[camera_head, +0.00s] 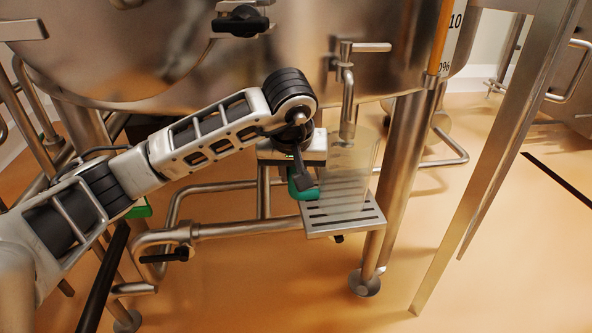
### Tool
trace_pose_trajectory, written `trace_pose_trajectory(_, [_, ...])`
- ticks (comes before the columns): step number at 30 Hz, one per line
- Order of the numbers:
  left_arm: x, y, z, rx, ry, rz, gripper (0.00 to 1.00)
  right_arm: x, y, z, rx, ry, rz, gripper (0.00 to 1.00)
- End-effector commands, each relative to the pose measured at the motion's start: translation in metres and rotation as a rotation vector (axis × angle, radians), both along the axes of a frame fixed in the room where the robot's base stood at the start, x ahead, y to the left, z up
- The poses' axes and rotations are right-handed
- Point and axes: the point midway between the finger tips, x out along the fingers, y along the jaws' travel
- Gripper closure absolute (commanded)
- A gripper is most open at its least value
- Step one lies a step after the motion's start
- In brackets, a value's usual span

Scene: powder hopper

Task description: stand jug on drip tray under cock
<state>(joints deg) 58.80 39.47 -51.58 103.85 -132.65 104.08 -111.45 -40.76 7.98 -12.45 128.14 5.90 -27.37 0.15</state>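The clear jug (350,170) is upright under the cock (347,95), its body over the slotted drip tray (345,222). Its base looks to be at the tray's surface, but I cannot tell whether it touches. The jug's green handle (299,190) is on its left side. My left gripper (305,185) is at this handle, with one dark finger in front of it. The other finger is hidden, so its grip on the handle does not show clearly. My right gripper is not in view.
The steel vessel (150,50) fills the back. A steel leg (405,170) stands right behind the tray, and slanted bars (500,150) stand farther right. Pipes with a black-handled valve (170,256) run at lower left. The floor at lower right is clear.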

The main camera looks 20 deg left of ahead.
Motion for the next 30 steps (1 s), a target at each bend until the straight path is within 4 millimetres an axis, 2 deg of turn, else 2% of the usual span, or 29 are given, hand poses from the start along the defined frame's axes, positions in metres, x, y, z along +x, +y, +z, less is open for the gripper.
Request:
trace_pose_trajectory(3, [0.025,0.009,0.001,-0.004,-0.002,0.002,1.00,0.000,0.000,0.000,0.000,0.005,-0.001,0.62])
trace_pose_trajectory(8, [0.042,0.017,0.001,-0.001,-0.003,-0.002,1.00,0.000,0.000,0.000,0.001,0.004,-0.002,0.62])
trace_pose_trajectory(11, [0.044,0.018,-0.006,-0.001,0.001,-0.001,1.00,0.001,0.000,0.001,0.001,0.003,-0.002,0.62])
trace_pose_trajectory(17, [0.043,0.017,-0.032,-0.002,0.001,-0.003,1.00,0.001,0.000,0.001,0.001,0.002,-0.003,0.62])
trace_pose_trajectory(29, [0.044,0.018,-0.038,0.000,-0.003,-0.003,1.00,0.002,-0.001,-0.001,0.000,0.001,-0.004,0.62])
trace_pose_trajectory(30, [0.043,0.018,-0.037,0.001,-0.002,-0.002,0.72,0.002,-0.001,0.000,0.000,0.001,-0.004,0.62])
